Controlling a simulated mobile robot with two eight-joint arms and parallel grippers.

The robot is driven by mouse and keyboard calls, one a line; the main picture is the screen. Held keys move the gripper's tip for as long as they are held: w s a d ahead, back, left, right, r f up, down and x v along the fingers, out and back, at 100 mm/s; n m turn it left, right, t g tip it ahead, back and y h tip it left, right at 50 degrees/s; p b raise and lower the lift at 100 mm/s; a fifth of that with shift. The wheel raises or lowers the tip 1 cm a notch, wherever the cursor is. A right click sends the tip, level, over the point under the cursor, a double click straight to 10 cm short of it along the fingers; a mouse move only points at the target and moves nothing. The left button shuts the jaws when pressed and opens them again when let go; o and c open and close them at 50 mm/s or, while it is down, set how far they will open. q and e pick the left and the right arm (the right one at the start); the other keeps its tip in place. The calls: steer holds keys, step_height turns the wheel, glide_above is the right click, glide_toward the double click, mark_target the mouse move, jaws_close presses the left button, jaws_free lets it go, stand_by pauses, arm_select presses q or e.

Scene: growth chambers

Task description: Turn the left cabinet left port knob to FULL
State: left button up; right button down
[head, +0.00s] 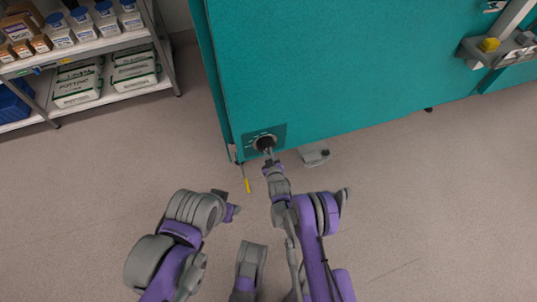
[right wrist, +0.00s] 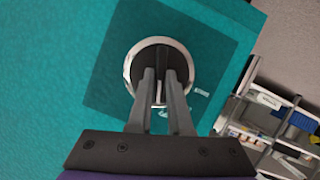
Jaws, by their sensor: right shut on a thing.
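The port knob (head: 264,143) is a dark round knob on a dark teal plate (head: 281,131), low on the front of the teal cabinet (head: 300,70). In the right wrist view the knob (right wrist: 149,60) is black inside a silver ring, with small white marks on the plate beside it. My right gripper (head: 268,157) reaches up to it; in the right wrist view its two fingers (right wrist: 161,82) are shut on the knob's raised grip, hiding part of it. My left gripper (head: 233,211) is off to the left, apart from the cabinet; its fingers are too small to read.
A grey pedal-like box (head: 314,154) sits on the floor right of the knob. A shelf rack (head: 100,45) with boxes and bags stands at left. The floor between is clear.

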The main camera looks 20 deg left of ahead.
steer(key=shift+w+d+m+g+y, duration=0.15)
steer(key=shift+m+g+y, duration=0.45)
steer(key=shift+m, duration=0.6)
steer(key=c, duration=0.8)
jaws_free()
steer(key=shift+c, duration=0.2)
steer(key=p+v, duration=0.2)
steer(key=v, duration=0.9)
steer(key=shift+w, duration=0.15)
